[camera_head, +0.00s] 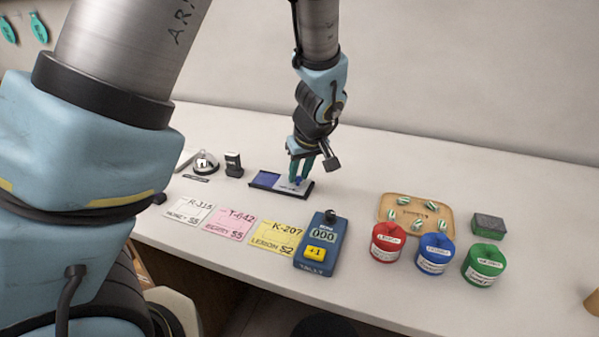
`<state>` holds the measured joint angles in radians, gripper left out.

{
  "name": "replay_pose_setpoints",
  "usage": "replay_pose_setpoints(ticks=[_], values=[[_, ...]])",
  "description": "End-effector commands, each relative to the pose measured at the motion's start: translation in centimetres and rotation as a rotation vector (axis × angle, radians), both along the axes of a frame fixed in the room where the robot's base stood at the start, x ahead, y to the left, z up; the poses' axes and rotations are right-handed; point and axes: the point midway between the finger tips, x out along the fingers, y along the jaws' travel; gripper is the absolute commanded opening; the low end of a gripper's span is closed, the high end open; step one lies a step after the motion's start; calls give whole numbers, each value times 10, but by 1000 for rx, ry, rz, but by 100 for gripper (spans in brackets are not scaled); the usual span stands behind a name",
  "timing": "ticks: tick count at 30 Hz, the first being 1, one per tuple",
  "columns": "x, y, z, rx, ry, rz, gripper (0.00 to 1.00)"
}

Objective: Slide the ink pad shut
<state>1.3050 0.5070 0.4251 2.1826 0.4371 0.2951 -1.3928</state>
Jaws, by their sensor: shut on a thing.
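The ink pad (265,179) lies on the white counter, a long dark tray with its blue pad bare at the left end. A pale sliding lid (284,187) covers the right part of the tray. My gripper (299,178) comes down from above onto the lid, its greenish fingers shut on a small blue knob (298,183) there. The fingers partly hide the knob and the tray's right end.
A bell (205,162) and a black stamp (234,164) stand left of the ink pad. Three price cards (232,223) and a blue counter device (318,244) lie in front. Red (387,242), blue (435,254) and green (483,265) jars and a wooden tray (396,200) stand right.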

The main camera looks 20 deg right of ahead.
Motion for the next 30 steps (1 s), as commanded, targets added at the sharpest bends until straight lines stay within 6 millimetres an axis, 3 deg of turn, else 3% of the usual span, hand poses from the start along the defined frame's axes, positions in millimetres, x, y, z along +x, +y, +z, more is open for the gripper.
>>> replay_pose_setpoints(ticks=[11, 21, 30], values=[[2, 2, 0, 0, 0, 1, 0], [44, 47, -1, -2, 0, 5, 0], [51, 54, 1, 0, -1, 2, 0]])
